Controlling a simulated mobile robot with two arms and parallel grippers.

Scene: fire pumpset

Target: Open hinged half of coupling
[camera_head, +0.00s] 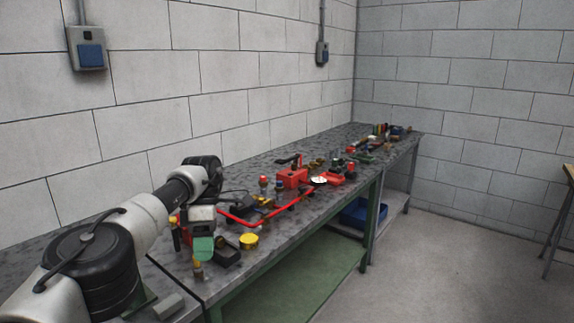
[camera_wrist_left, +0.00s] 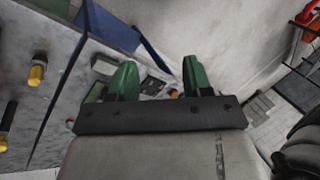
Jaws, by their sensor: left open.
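My left gripper (camera_head: 203,249) hangs over the near part of the workbench, left of the red pipe (camera_head: 236,219). In the left wrist view its two green fingers (camera_wrist_left: 158,78) are spread apart with nothing between them. Several small fittings and red parts lie along the bench, but I cannot tell which one is the coupling or whether its hinged half is open or shut. The arm and gripper hide part of the bench near the pipe's left end. My right gripper is in neither view.
The grey workbench (camera_head: 325,207) runs along the block wall. A yellow round part (camera_head: 249,241) lies near its front edge. A red box-like part (camera_head: 292,178) stands farther back. A blue bin (camera_head: 362,213) sits on a shelf below.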

